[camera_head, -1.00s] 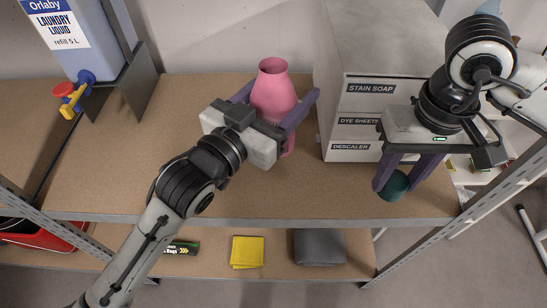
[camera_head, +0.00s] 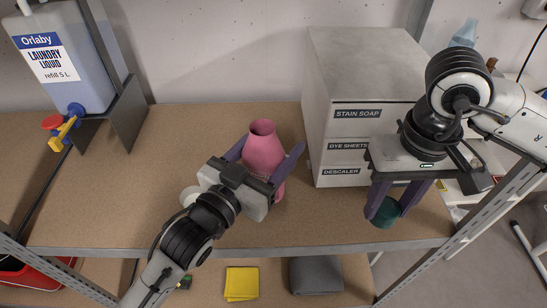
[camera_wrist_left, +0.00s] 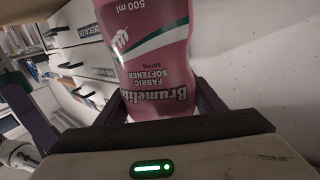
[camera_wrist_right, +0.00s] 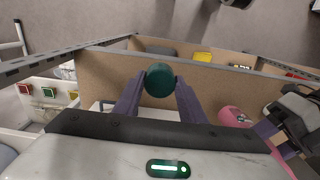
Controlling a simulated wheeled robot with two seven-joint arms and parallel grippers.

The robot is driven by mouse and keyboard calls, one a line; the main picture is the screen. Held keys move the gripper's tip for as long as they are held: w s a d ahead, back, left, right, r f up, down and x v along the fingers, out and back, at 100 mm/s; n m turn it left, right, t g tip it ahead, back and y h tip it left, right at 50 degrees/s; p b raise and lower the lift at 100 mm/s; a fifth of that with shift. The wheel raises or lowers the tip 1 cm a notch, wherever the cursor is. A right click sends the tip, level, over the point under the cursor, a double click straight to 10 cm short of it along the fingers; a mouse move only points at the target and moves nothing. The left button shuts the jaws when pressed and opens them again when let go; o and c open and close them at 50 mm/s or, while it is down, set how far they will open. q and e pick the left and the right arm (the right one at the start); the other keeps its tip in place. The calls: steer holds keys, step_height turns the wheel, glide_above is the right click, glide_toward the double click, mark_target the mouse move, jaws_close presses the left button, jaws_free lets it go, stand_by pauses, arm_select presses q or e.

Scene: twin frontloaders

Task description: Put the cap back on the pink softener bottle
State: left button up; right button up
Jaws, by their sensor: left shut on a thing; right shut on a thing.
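The pink softener bottle (camera_head: 264,150) stands upright and uncapped on the shelf, its open mouth facing up. My left gripper (camera_head: 264,160) is shut around its body. The left wrist view shows the bottle's label, "Brumelite fabric softener" (camera_wrist_left: 150,70), between the fingers. My right gripper (camera_head: 386,212) is shut on a dark green cap (camera_head: 384,217) and holds it to the right of the bottle, in front of the drawer unit. The cap also shows between the fingertips in the right wrist view (camera_wrist_right: 159,80).
A drawer unit (camera_head: 345,150) labelled stain soap, dye sheets and descaler stands behind, right of the bottle. A laundry liquid container (camera_head: 62,75) with a tap stands far left. A white round thing (camera_head: 189,196) is partly hidden by my left arm. A yellow cloth (camera_head: 241,283) lies below.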

arm_select(q)
steer(key=shift+r, duration=0.1)
steer(key=shift+f, duration=1.85)
steer(key=shift+f+b, duration=0.15)
steer(key=shift+b, duration=0.15)
steer(key=o, duration=1.7)
steer(key=shift+f, duration=0.1)
steer(key=v, duration=1.2)
steer(key=shift+r, duration=0.2)
